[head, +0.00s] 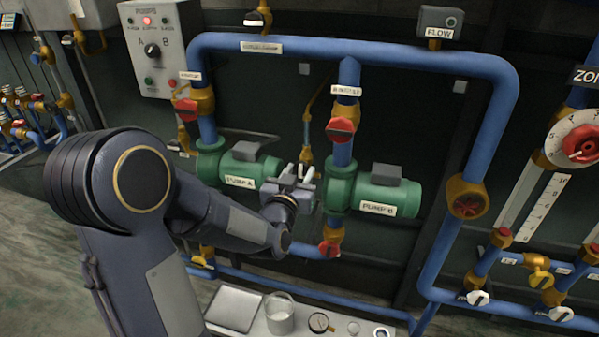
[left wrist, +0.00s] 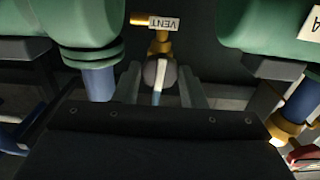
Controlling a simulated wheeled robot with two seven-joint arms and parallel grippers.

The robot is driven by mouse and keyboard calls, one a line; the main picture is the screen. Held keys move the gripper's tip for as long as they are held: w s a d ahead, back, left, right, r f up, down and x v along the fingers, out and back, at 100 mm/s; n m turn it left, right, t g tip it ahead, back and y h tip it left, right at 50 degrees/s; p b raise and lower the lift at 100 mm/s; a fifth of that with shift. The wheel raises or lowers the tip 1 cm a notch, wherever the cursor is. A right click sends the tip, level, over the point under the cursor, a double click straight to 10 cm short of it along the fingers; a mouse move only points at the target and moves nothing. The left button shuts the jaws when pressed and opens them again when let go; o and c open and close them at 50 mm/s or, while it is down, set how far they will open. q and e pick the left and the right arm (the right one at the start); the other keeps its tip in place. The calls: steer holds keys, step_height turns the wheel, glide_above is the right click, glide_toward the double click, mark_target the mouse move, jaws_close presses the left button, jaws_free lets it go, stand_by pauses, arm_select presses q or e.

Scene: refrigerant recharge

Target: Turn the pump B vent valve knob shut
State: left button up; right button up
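The pump B vent valve shows in the left wrist view as a brass fitting (left wrist: 161,42) with an upside-down VENT label (left wrist: 155,22). Its small grey knob (left wrist: 158,72) has a pale stripe or lever running toward my gripper. My left gripper (head: 300,173) is between the two pumps, at the foot of the thin brass vent line (head: 307,140). Its fingers stand apart, one on each side of the knob, with narrow gaps seeming to remain. In the head view the gripper mostly hides the knob. Green pump B (head: 375,192) is just right of the gripper. My right gripper is not in view.
Green pump A (head: 238,170) is close on the left. Red valve handles (head: 341,129) and (head: 329,249) sit above and below pump B on blue pipes.

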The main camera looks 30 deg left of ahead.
arm_select(q)
steer(key=shift+c, duration=0.5)
steer(key=m, duration=0.4)
steer(key=shift+m, duration=0.4)
steer(key=m, duration=0.4)
steer(key=shift+p, duration=0.35)
steer(key=shift+m+p, duration=0.35)
steer(key=shift+m, duration=1.75)
